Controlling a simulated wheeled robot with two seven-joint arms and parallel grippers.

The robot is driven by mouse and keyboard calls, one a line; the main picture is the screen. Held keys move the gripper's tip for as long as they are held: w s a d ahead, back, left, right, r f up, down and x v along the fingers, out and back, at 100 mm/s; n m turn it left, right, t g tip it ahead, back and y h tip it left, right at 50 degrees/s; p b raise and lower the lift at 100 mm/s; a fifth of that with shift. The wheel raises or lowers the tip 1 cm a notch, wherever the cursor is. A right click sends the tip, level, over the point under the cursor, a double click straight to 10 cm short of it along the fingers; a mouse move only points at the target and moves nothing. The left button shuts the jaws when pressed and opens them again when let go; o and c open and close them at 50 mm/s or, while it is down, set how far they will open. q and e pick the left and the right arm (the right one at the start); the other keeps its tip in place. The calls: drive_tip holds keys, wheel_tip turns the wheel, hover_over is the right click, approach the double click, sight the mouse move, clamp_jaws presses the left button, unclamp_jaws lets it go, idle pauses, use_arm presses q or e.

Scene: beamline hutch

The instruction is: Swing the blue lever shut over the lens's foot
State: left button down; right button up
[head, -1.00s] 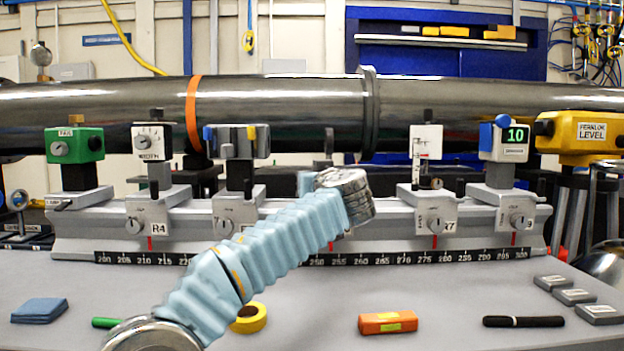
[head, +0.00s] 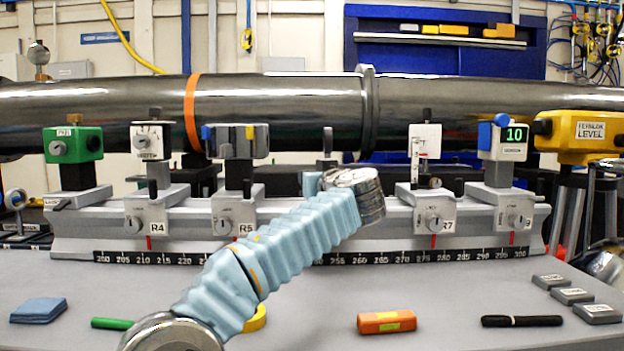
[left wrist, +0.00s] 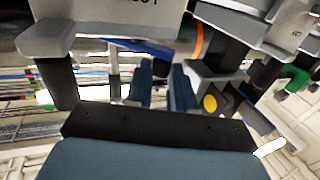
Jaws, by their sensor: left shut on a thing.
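My left arm reaches up from the bottom to the middle of the rail in the head view. Its own wrist hides the left gripper and the work spot there. In the left wrist view, which looks turned over, the two dark fingers of my left gripper (left wrist: 164,80) point up. A blue bar (left wrist: 140,47), seemingly the blue lever, lies at their tips; the grip itself is unclear. A grey post (head: 326,160) stands behind the wrist; I cannot tell whether it belongs to the lens. The lens's foot is not clearly visible. My right gripper is not in view.
The rail (head: 80,240) carries a green unit (head: 73,146) and other devices, including a white one (head: 425,145) right of my wrist. A steel pipe (head: 280,100) crosses behind. An orange block (head: 386,322) and a black pen (head: 522,321) lie on the table.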

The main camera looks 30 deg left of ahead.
use_arm(q)
drive_tip(key=shift+f, duration=0.1)
idle(0.6)
drive_tip(key=c, duration=1)
unclamp_jaws()
drive_tip(key=b+v, duration=0.2)
drive_tip(key=v, duration=1.2)
drive_tip(key=shift+w, duration=0.1)
